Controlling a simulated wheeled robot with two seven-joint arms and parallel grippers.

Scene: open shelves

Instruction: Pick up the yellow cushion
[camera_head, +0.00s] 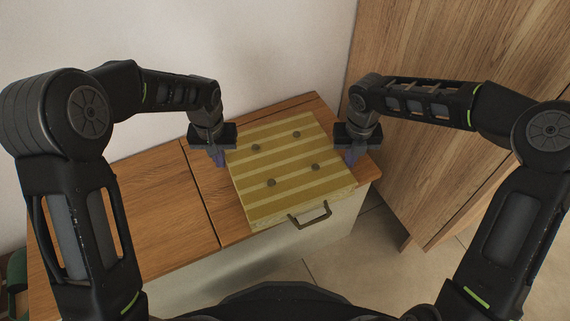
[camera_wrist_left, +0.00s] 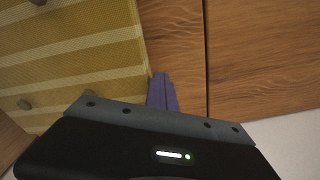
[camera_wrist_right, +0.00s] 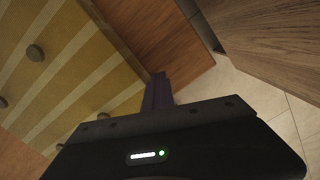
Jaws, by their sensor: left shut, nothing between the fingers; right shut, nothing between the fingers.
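The yellow striped cushion (camera_head: 287,168) with several dark round buttons lies flat on the right part of a wooden cabinet top. My left gripper (camera_head: 220,160) is shut and empty beside the cushion's left edge; its purple fingers (camera_wrist_left: 162,92) show in the left wrist view, close to the edge of the cushion (camera_wrist_left: 75,45). My right gripper (camera_head: 350,157) is shut and empty beside the cushion's right edge; its fingers (camera_wrist_right: 158,92) show in the right wrist view, next to the cushion (camera_wrist_right: 60,70). Whether the fingers touch the cushion I cannot tell.
The wooden cabinet top (camera_head: 150,200) is bare left of the cushion. A handle (camera_head: 309,215) sits on the cabinet's front below the cushion. A tall wooden panel (camera_head: 440,150) stands at the right, and a white wall (camera_head: 200,40) is behind. Tiled floor (camera_head: 385,265) lies in front.

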